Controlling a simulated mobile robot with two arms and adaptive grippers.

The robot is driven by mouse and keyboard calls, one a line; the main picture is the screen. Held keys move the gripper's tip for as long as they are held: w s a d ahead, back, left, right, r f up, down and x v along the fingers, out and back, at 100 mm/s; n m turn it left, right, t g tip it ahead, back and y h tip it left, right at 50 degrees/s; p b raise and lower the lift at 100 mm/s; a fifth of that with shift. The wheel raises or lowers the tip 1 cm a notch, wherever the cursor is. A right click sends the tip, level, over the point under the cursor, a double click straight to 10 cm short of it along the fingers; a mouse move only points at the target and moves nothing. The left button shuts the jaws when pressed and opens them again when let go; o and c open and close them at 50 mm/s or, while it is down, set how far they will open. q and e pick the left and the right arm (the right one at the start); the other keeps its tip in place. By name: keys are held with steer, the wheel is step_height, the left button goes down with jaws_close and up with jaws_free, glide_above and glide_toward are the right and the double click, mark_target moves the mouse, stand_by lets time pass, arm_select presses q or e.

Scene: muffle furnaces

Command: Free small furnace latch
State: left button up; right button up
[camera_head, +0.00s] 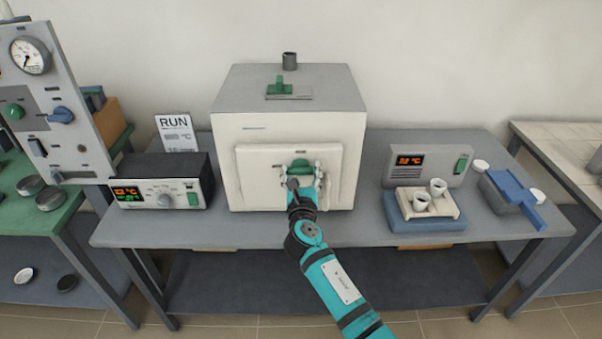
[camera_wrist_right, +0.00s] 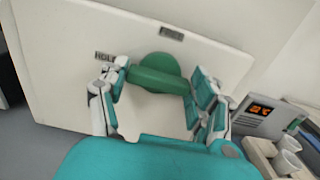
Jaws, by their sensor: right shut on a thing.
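The small furnace (camera_head: 235,120) is a white box with a grey top, standing in the middle of the grey table. Its door (camera_head: 345,165) looks closed on the front face. A green latch (camera_head: 299,166) sits on the door, and it also shows in the right wrist view (camera_wrist_right: 158,76) as a green disc with a bar across it. My right gripper (camera_head: 302,176) is at the door, its fingers on either side of the latch bar, shut on it. It also shows in the right wrist view (camera_wrist_right: 160,90). My left gripper is not in view.
A controller (camera_head: 160,182) with a red display stands left of the furnace. A second controller (camera_head: 425,165), a tray with two white cups (camera_head: 440,205) and a blue-handled tool (camera_head: 515,190) are to the right. A green slider (camera_head: 281,88) and a vent pipe (camera_head: 289,60) are on the furnace top.

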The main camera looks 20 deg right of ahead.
steer(key=shift+c, duration=0.8)
steer(key=shift+m, duration=0.3)
steer(key=m+b, duration=0.1)
steer(key=m, duration=0.2)
steer(key=shift+f, duration=0.1)
steer(key=m+b, duration=0.2)
steer(key=m, duration=0.3)
steer(key=shift+d, duration=0.15)
steer(key=m+b, duration=0.2)
steer(key=m, duration=0.2)
steer(key=shift+f+m, duration=0.15)
steer(key=shift+m, duration=0.25)
steer(key=shift+m+b, duration=1.1)
steer(key=shift+m, duration=1.2)
